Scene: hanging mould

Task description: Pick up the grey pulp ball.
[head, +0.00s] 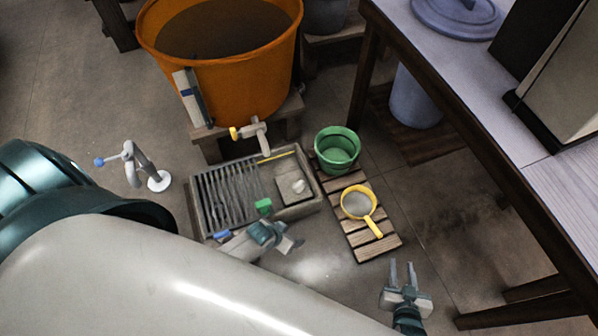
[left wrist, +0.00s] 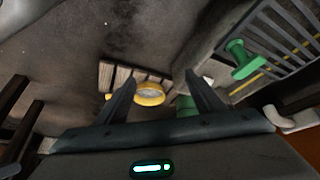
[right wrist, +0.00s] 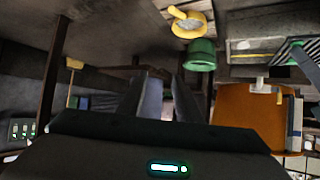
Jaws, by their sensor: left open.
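A small pale grey lump (head: 299,186), which looks like the pulp ball, sits on a square grey plate (head: 287,194) in the right part of the grey ribbed tray (head: 226,201). My left gripper (head: 293,245) is just in front of the tray's near edge, apart from the lump.
An orange tub (head: 220,75) with a tap stands behind the tray. A green bucket (head: 337,148) and a yellow ladle (head: 357,203) with grey contents rest on a slatted board (head: 370,238). A green piece (head: 263,206) is at the tray's near edge. A table (head: 480,90) stands right.

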